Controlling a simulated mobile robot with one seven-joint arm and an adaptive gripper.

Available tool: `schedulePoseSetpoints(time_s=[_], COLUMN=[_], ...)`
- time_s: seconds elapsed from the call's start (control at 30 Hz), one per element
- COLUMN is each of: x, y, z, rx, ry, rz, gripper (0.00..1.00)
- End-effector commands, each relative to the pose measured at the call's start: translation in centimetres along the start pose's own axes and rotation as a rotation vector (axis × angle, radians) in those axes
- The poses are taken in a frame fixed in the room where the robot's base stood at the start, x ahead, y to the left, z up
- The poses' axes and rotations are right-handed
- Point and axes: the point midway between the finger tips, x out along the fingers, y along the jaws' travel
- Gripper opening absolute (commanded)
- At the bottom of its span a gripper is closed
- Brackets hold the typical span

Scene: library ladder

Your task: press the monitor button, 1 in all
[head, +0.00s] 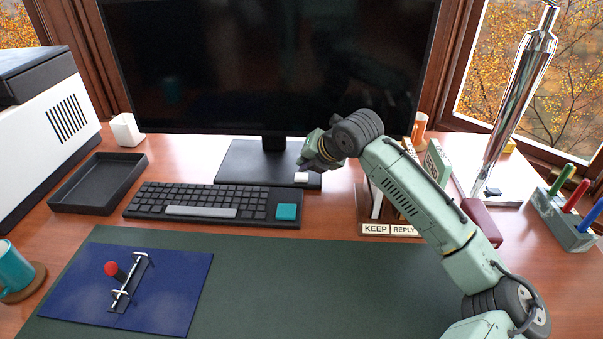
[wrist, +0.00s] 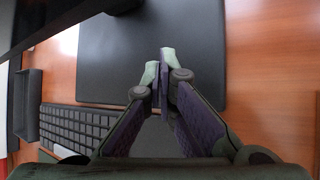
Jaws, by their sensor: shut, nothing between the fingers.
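The monitor (head: 265,60) stands at the back of the desk with a dark screen. Its flat black base (head: 240,165) also fills the upper middle of the wrist view (wrist: 110,60). My gripper (head: 306,165) is just above this button, pointing down. Its fingers (wrist: 163,62) are together and empty over the base. I cannot tell whether the tips touch the button. The button does not show in the wrist view, where the fingers may hide it.
A keyboard (head: 195,201) with a teal key lies in front of the base. A black tray (head: 98,183) is at left. A KEEP/REPLY letter holder (head: 390,229) stands close at right, under my arm. The green desk mat (head: 300,285) is mostly clear at right.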

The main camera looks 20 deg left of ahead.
Motion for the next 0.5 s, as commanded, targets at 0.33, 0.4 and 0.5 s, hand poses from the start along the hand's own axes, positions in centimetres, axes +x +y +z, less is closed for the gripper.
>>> schedulePoseSetpoints(time_s=[0.33,0.4,0.5], x=[-0.15,-0.39,-1.0], y=[0.1,0.28,0.71], z=[0.12,0.3,0.75], rx=[0.0,0.0,0.0], ry=[0.0,-0.001,-0.001], rz=[0.0,0.0,0.0], gripper=[0.0,0.0,0.0])
